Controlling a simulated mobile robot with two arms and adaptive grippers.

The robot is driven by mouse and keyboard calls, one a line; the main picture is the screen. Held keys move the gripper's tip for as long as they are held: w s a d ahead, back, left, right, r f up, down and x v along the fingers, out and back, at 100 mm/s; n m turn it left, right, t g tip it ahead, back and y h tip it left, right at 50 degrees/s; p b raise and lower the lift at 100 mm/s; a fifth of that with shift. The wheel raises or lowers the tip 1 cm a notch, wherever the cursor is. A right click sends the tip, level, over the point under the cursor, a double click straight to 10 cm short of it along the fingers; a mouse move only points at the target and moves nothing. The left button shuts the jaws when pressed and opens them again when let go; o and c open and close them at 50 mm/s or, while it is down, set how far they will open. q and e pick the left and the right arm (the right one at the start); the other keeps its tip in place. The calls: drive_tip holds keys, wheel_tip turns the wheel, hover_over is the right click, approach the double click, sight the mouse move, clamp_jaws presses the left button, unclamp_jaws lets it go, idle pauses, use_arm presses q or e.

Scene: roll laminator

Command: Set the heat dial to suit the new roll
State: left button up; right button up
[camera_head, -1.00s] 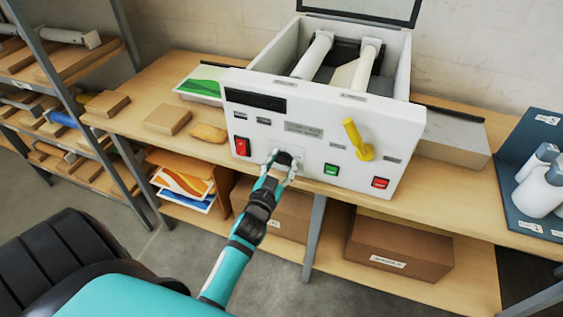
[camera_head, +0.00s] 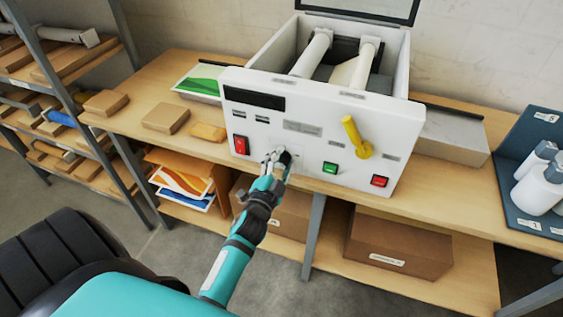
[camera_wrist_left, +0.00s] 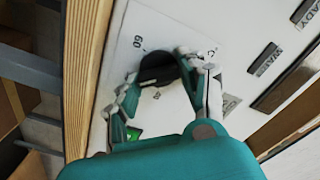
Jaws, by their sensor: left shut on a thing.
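The white laminator (camera_head: 320,112) stands on the wooden bench with its lid raised and rolls inside. The dark round heat dial (camera_wrist_left: 158,68) sits on its front panel, with a printed "60" beside it in the left wrist view. My left gripper (camera_head: 277,157) is shut on the dial, one finger on each side; the wrist view shows the gripper (camera_wrist_left: 160,85) too. In the head view the gripper mostly hides the dial. The dial's pointer cannot be made out. My right gripper is not in view.
On the panel are a red switch (camera_head: 241,145), a green button (camera_head: 331,168), a red button (camera_head: 380,181) and a yellow lever (camera_head: 357,138). A blue tray (camera_head: 511,194) with white bottles stands at the right. Cardboard boxes (camera_head: 400,241) lie on the lower shelf.

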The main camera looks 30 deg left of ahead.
use_arm(q)
drive_tip(key=shift+r, duration=0.1)
idle(0.3)
drive_tip(key=o, duration=1.2)
drive_tip(key=shift+c, duration=0.2)
drive_tip(key=v, duration=0.7)
drive_tip(key=shift+s, duration=0.2)
